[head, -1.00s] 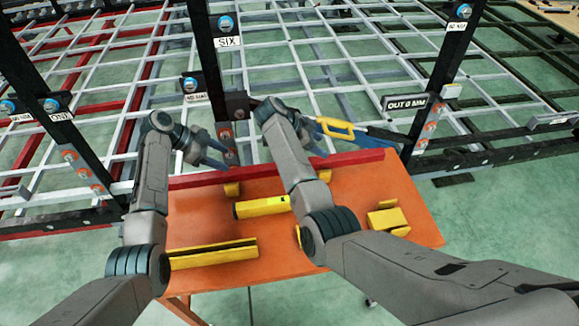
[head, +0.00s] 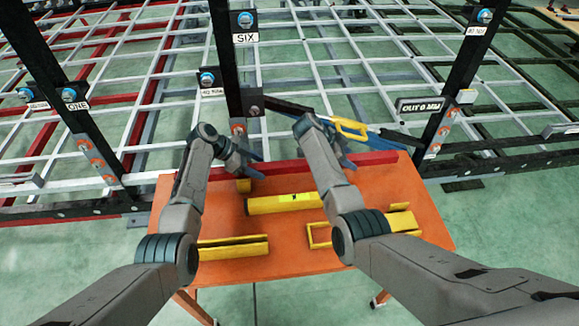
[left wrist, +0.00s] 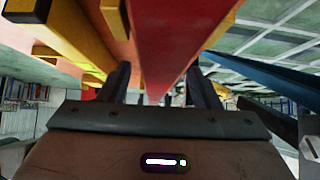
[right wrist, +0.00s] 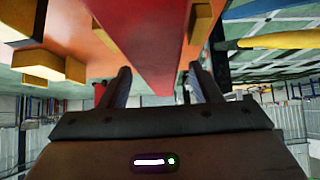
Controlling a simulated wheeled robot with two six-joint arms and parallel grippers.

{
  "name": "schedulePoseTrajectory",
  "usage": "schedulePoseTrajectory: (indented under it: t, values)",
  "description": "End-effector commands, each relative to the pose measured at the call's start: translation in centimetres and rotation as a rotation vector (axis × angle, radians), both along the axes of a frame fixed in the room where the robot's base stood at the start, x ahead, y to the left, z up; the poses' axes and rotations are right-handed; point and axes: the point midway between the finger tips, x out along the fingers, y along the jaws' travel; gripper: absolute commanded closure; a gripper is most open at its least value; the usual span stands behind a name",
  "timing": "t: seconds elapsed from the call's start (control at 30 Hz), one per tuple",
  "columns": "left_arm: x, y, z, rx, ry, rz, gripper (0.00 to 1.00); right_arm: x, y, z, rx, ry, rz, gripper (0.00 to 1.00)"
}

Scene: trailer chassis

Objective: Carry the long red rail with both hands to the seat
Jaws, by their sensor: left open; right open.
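The long red rail (head: 285,170) lies along the far edge of the orange table. My left gripper (head: 252,164) is at the left part of the rail, and my right gripper (head: 347,158) is at the right part. In the left wrist view the rail (left wrist: 160,45) runs between the two open, spread fingers (left wrist: 162,88). In the right wrist view the rail (right wrist: 145,45) also runs between spread fingers (right wrist: 162,88). Neither gripper is closed on it. Which part of the frame is the seat, I cannot tell.
The orange table (head: 295,233) holds a yellow tube (head: 285,203), a yellow channel (head: 235,246) and other yellow pieces. A yellow-handled blue tool (head: 352,130) is behind the rail. Black posts (head: 228,70) and a white lattice chassis (head: 330,75) stand beyond the table.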

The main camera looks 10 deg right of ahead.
Motion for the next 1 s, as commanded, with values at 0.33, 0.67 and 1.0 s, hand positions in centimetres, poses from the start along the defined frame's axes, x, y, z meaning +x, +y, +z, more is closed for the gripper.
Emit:
schedulePoseTrajectory:
  t: [0.33,0.67,1.0]
  values:
    - [0.0,-0.93,-0.84,0.0,-0.001,-0.001,0.43,0.0,-0.85,-0.88,0.0,-0.001,0.0,0.43]
    - [0.0,-0.89,-0.83,0.0,-0.001,-0.001,0.82,0.01,-0.84,-0.86,0.0,-0.001,0.0,0.82]
    - [0.0,-0.89,-0.83,0.0,-0.001,0.0,1.0,0.01,-0.84,-0.84,0.0,-0.001,0.0,1.0]
